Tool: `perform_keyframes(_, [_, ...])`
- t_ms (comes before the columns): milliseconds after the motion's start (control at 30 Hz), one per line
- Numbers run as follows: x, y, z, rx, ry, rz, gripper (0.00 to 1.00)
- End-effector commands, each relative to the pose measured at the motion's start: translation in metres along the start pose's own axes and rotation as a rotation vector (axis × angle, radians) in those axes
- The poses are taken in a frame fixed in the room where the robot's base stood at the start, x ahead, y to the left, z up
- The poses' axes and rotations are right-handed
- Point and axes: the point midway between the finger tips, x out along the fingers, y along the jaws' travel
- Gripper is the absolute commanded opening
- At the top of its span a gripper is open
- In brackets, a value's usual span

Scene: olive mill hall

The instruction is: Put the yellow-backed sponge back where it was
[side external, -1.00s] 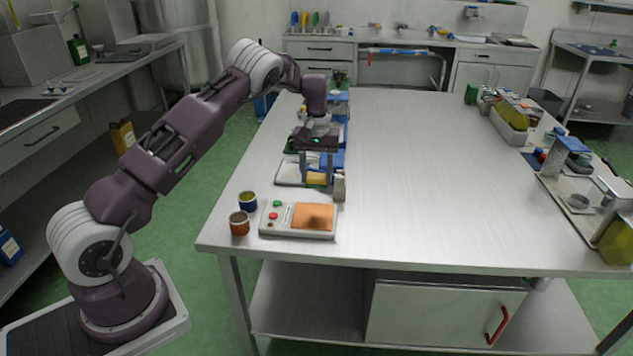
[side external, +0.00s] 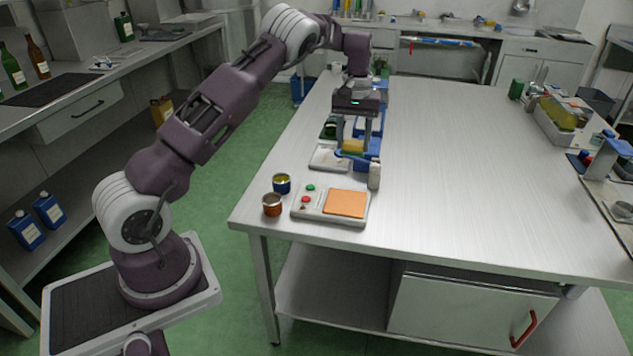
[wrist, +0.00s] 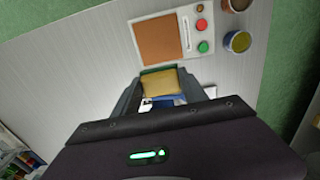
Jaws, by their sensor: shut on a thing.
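The yellow-backed sponge (side external: 353,146) is held between the two fingers of my gripper (side external: 353,142), over the far-left part of the steel table. In the wrist view the sponge (wrist: 162,84) sits between the fingertips, yellow face showing with a dark green edge. Blue items (side external: 345,155) show just below and beside it; I cannot tell how much clearance there is under the sponge. A pale, flat board or tray (side external: 322,161) lies at the left of the gripper. The place the sponge came from cannot be identified.
Nearer the front are a device with an orange plate (side external: 345,203) and two open cans, one blue (side external: 282,184) and one orange-brown (side external: 272,205). The table's middle is clear; a bin (side external: 560,121) stands far right.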

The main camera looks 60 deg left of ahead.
Motion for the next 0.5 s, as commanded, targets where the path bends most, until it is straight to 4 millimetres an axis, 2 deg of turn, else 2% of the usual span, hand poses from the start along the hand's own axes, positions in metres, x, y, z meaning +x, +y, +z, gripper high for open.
perform_keyframes(33, [0.003, -0.011, -0.007, -0.009, -0.002, -0.005, 0.12])
perform_keyframes(267, [0.003, -0.054, -0.035, -0.016, 0.001, -0.003, 0.12])
perform_keyframes(500, [0.003, -0.108, -0.062, -0.012, 0.001, -0.003, 0.12])
